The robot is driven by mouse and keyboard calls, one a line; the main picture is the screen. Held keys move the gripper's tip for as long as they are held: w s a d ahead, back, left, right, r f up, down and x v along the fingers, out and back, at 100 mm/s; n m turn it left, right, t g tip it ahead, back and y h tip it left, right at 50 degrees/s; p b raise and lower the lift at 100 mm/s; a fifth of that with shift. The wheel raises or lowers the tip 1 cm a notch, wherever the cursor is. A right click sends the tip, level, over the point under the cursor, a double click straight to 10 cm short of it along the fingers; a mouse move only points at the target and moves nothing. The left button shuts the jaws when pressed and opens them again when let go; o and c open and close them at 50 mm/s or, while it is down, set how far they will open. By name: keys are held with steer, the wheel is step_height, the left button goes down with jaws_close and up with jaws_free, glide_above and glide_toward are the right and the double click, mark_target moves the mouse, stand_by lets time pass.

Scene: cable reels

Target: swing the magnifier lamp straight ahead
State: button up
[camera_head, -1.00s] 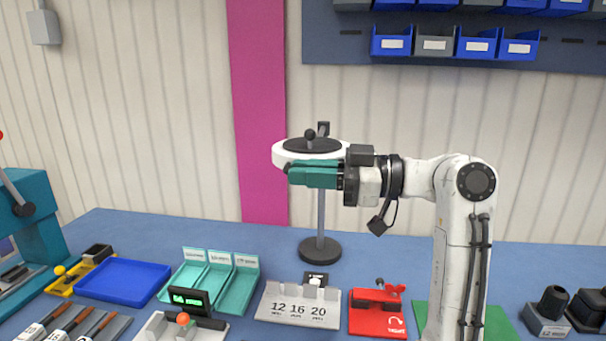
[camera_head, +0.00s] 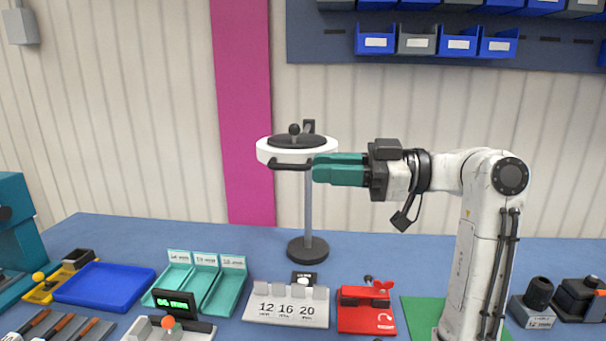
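The magnifier lamp has a white ring head (camera_head: 267,151) with a black top and knob, carried on a grey pole (camera_head: 308,205) with a round black base (camera_head: 308,250) at the back of the table. A black handle bar (camera_head: 291,166) runs along the near side of the head. My gripper (camera_head: 316,168), with teal fingers, points left, with its tips at the right end of the handle. The view is side-on, so the gap between the fingers is hidden, and I cannot tell whether they touch the bar.
Below stand a grey block marked 12 16 20 (camera_head: 287,306), a red fixture (camera_head: 366,312), teal sorting trays (camera_head: 226,287) and a blue tray (camera_head: 104,284). Blue and grey bins (camera_head: 438,40) hang on the wall. The table around the lamp base is clear.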

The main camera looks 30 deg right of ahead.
steer(key=v, duration=0.5)
steer(key=shift+b, duration=0.35)
